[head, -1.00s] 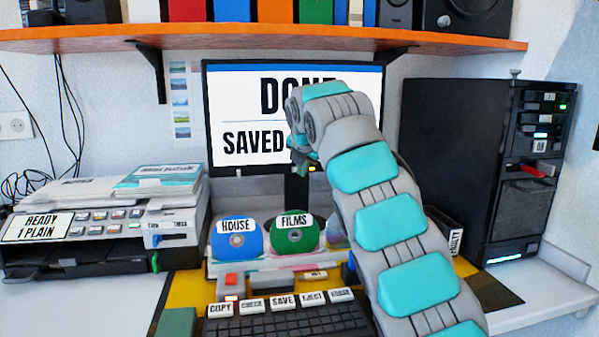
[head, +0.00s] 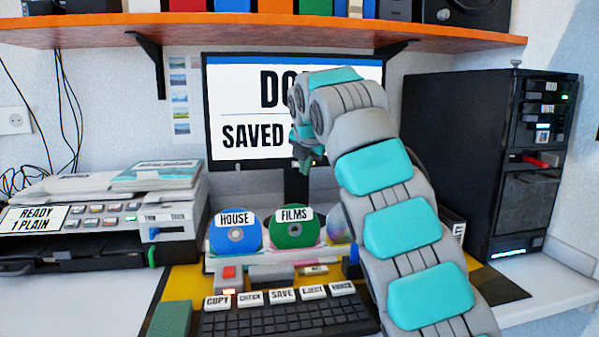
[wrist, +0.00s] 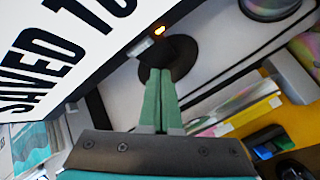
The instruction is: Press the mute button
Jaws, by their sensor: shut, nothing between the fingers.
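My gripper (head: 308,163) is in front of the lower edge of the monitor (head: 240,95), with its green fingers closed together. In the wrist view the shut fingertips (wrist: 158,76) point at the underside of the monitor (wrist: 50,40). No label reading mute is legible in either view, so I cannot tell whether this block is the mute button.
A keyboard (head: 285,318) with labelled keys stands below, behind it a rack with the house disc (head: 235,236) and the films disc (head: 291,228). A printer (head: 110,225) stands left, a black tower (head: 450,150) right. An orange shelf (head: 270,40) runs above.

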